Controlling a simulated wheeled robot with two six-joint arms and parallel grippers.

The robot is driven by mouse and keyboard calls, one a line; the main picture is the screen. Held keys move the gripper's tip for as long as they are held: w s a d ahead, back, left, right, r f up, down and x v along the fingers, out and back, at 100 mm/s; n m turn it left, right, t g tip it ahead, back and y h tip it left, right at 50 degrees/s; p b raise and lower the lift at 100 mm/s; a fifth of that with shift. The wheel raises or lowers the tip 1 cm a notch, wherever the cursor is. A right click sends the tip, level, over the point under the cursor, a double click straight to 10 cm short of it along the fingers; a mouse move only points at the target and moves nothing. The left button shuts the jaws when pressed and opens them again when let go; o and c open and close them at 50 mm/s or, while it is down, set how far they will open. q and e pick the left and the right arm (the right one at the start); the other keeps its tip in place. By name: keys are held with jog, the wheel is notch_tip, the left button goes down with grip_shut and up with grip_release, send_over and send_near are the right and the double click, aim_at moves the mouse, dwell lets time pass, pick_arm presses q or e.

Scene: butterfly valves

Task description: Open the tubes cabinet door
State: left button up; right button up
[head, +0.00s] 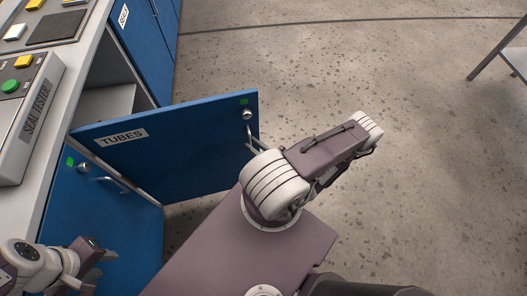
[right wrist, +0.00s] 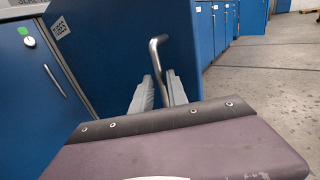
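The tubes cabinet door (head: 185,155) is blue, with a white TUBES label (head: 122,137). It stands swung well out from the cabinet, showing a pale shelf inside (head: 105,105). In the right wrist view the door (right wrist: 120,55) fills the middle, and its metal handle (right wrist: 155,55) runs down between my right gripper's fingers (right wrist: 160,85), which close around it. In the head view the handle (head: 249,137) shows only partly, and my right arm hides that gripper. My left gripper (head: 104,256) is at the lower left, apart from the door, empty, its fingers apart.
A second blue door (head: 95,215) with a handle is shut nearer to me. A seal tester (head: 25,115) stands on the counter at the left. More blue cabinets (head: 150,40) are farther along. Open concrete floor (head: 400,120) lies right of the door; a metal stand (head: 510,55) is at far right.

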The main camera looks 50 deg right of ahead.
jog(key=s, duration=0.7)
jog(key=shift+s+a, duration=0.15)
jog(key=shift+a, duration=0.05)
jog(key=w+a+r+n+g+y, duration=0.1)
jog(key=a+r+n+g+y, duration=0.1)
jog(key=a+n+g+y, duration=0.55)
jog(key=a+r+n+g+y, duration=0.2)
jog(key=r+n+g+y, duration=0.15)
jog(key=n+g, duration=0.7)
jog(key=w+a+r+n+t+h, duration=0.1)
jog(key=w+a+r+n+h, duration=0.8)
jog(key=n, duration=1)
notch_tip(320, 180, up, 16)
jog(key=d+p, duration=0.1)
jog(key=p, duration=1.5)
jog(key=shift+d+m+h, duration=0.2)
jog(key=shift+m+h, duration=0.1)
jog(key=shift+h, duration=0.1)
